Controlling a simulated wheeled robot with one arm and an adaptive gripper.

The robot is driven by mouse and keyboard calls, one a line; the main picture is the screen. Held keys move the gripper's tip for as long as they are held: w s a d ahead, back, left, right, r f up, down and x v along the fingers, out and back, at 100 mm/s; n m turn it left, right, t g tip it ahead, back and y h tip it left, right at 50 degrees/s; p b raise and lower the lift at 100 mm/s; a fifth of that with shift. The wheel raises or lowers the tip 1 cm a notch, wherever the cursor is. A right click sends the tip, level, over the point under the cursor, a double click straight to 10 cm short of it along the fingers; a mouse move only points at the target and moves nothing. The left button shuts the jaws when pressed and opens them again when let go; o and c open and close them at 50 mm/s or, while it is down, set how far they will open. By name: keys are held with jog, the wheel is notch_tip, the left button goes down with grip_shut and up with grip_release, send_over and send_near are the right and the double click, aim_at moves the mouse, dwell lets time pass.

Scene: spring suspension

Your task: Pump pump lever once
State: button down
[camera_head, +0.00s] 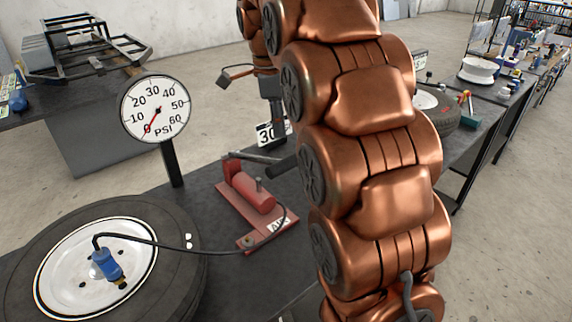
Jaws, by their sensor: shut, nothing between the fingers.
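A red pump (252,190) lies on the dark table, with a label on its base. Its lever (250,157) is a grey bar ending in a dark handle (283,165), partly hidden by my copper arm. My gripper (279,128) is shut and empty. It points down from the wrist and appears just above the lever's handle; I cannot tell whether they touch. A round PSI gauge (157,109) stands on a post, its red needle near 0. A black hose runs from the pump to a blue fitting (108,264) on a tire (180,285).
A white card marked 30 (265,134) shows behind my gripper. My arm hides much of the table's right side. Another tire (440,112) lies behind it. A bench with a black metal frame (90,55) stands at back left.

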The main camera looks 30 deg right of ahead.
aim_at(283, 160)
jog(key=shift+s+d+f+b, duration=0.15)
jog(key=shift+f+b, duration=0.45)
jog(key=shift+f, duration=1.15)
jog(key=shift+d+f+b, duration=0.15)
jog(key=shift+f+b, duration=0.4)
jog(key=shift+f, duration=1.15)
jog(key=shift+f+b, duration=1.4)
jog(key=shift+f, duration=0.85)
jog(key=a, duration=0.1)
jog(key=w+a+r, duration=0.1)
jog(key=shift+w+a, duration=0.15)
jog(key=shift+a, duration=0.2)
